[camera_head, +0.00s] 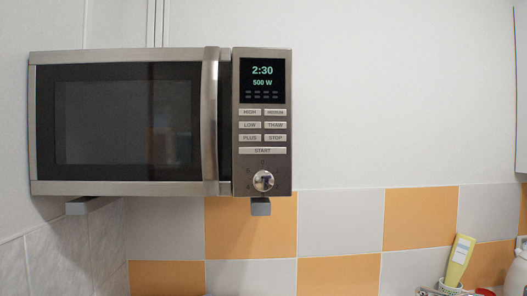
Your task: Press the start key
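A steel microwave (215,188) is mounted on the wall at the left. Its dark-windowed door (125,114) looks closed, with a vertical handle (210,120) on its right side. The control panel is at the right, with a lit display (262,80) reading 2:30 and 500 W. Below it are several small keys. The wide start key (262,151), labelled START, lies under the rows of keys and above a round knob (263,181). My gripper is not in view, and nothing covers the start key.
The microwave rests on wall brackets (261,207). The wall to its right is bare white (390,100), with orange and white tiles below. A yellow-green bottle (459,262) and white items stand at the lower right. The space in front of the panel looks clear.

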